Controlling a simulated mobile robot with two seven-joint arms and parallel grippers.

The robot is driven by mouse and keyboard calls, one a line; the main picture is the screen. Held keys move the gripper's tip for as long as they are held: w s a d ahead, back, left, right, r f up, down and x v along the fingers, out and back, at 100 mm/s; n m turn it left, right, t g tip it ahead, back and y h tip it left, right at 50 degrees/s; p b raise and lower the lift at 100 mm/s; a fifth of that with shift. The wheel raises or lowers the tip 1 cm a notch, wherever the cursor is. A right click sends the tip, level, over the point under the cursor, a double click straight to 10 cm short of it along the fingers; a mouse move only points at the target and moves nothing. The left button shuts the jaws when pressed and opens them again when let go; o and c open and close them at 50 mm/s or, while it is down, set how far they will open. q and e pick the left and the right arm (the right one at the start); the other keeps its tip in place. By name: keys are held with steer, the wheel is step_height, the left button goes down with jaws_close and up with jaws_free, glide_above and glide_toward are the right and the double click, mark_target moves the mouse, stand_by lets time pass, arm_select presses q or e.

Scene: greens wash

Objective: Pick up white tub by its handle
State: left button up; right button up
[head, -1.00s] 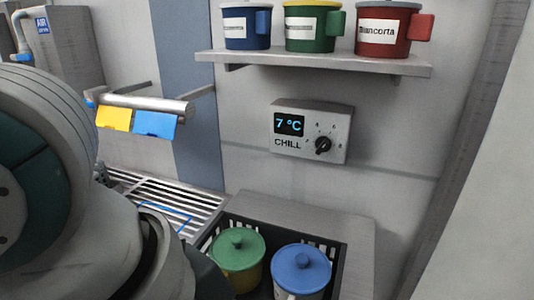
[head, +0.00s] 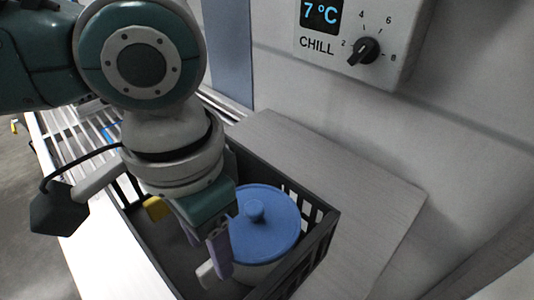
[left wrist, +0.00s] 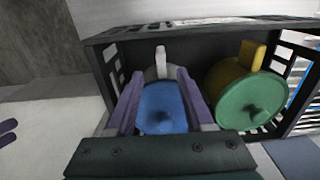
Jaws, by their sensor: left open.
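The white tub (head: 262,272) has a blue lid with a knob and stands in the dark crate (head: 318,245). Its white handle (head: 206,274) points toward the front left; the handle also shows in the left wrist view (left wrist: 161,50). My left gripper (head: 218,250) is open and points down at the handle side of the tub. In the left wrist view its two purple fingers (left wrist: 160,72) are spread, with the handle in line with the gap between their tips. I cannot tell how far the tips are above the handle.
A yellow tub with a green lid (left wrist: 250,100) stands in the crate beside the white tub; my arm mostly hides it in the head view. A chill control box (head: 365,40) is on the wall. A bare counter (head: 330,170) lies behind the crate. Purple shapes at the wrist view's left edge are unclear.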

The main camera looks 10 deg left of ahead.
mark_target(207, 275)
arm_select(q)
step_height(207, 275, down, 5)
steer(key=shift+w+f+b, duration=0.1)
steer(key=shift+w+b, duration=0.05)
steer(key=shift+b, duration=0.2)
jaws_close()
stand_by(1.2)
